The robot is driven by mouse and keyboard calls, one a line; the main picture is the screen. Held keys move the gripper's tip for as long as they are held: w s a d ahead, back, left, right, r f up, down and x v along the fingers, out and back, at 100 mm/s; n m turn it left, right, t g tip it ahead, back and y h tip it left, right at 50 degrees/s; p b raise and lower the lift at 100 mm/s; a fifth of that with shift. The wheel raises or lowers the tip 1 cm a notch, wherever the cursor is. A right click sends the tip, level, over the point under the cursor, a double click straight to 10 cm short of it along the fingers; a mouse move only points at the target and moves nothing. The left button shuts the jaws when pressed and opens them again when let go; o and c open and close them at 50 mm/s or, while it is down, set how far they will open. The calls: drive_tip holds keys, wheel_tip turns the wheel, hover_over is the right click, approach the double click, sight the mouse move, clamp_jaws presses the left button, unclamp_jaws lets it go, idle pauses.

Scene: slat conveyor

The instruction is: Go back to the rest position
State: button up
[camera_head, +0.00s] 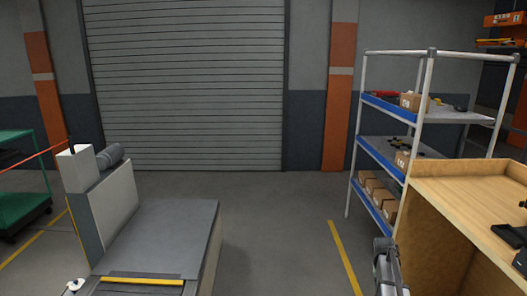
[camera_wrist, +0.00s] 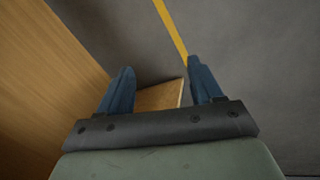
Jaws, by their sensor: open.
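My gripper (camera_wrist: 161,66) shows in the wrist view with its two blue fingers spread apart. Nothing is held between them; they point toward the grey floor (camera_wrist: 235,60). A brown wooden-looking piece (camera_wrist: 158,97) shows beyond and between the fingers, partly hidden by the gripper; I cannot tell what it belongs to. In the head view, a grey and black part at the bottom right, beside the wooden desk (camera_head: 432,232), looks like my arm; the fingers cannot be made out there.
The wooden surface (camera_wrist: 40,85) is close on the left in the wrist view. A shelf rack (camera_head: 440,115) with boxes stands behind the desk. The conveyor (camera_head: 160,235) is at lower left, a green cart (camera_head: 20,185) beyond it. Floor (camera_head: 285,225) between conveyor and rack is clear.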

drive_tip(key=s+a+f+n+g+y, duration=0.2)
drive_tip(key=s+a+f+g, duration=0.1)
drive_tip(key=s+a+f, duration=1.8)
drive_tip(key=s+a+f+g, duration=0.1)
drive_tip(key=s+a+f, duration=0.1)
drive_tip(key=s, duration=0.7)
drive_tip(key=s+a+f+n+g, duration=0.1)
drive_tip(key=s+a, duration=0.3)
drive_tip(key=s, duration=0.5)
drive_tip(key=s+a+f+n+g, duration=0.1)
drive_tip(key=s+a+f, duration=0.2)
drive_tip(key=s, duration=0.6)
drive_tip(key=shift+a+y, duration=0.4)
drive_tip(key=shift+a, duration=0.1)
